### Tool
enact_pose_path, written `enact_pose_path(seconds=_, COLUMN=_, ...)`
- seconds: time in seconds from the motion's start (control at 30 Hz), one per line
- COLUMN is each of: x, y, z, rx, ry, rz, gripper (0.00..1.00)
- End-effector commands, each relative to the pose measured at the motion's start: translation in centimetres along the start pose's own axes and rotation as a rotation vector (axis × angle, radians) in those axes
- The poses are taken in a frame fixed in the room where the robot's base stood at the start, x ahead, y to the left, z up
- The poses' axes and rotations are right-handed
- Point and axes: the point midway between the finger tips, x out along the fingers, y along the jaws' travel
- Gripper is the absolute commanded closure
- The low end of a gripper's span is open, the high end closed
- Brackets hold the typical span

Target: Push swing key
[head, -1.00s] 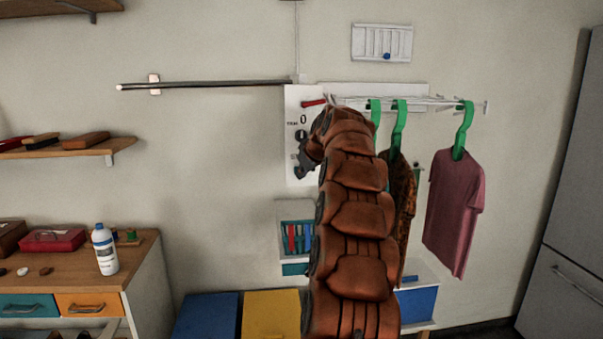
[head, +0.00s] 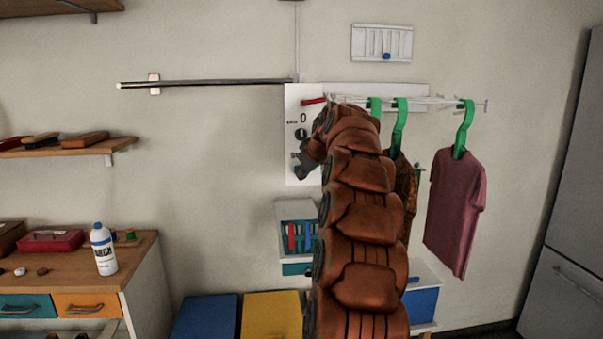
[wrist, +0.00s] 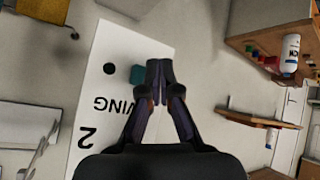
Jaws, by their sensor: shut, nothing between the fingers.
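A white panel (head: 291,112) hangs on the wall, left of the clothes rack. In the wrist view the panel (wrist: 100,100) carries a dark round spot, partly hidden lettering that reads like "WING" upside down, and a "2". A teal block (wrist: 137,75), likely the swing key, sits on it near that lettering. My gripper (wrist: 160,68) is shut and empty, its tips just right of the teal block in the wrist view; I cannot tell if they touch. In the head view my gripper (head: 303,168) is at the lower part of the panel, partly hidden by my arm.
A rack (head: 440,101) with green hangers and shirts is to the right of my arm. A red lever (head: 314,101) is at the panel's top. A small shelf unit (head: 296,240) is below. A bottle (head: 104,249) stands on the left cabinet.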

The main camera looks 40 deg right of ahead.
Motion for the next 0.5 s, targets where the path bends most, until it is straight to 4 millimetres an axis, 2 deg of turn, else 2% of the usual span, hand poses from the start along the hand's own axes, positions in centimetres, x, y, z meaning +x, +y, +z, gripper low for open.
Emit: enact_pose_path(seconds=0.5, x=-2.5, y=-2.0, z=2.1, rx=0.000, ry=0.002, rz=0.001, gripper=1.00)
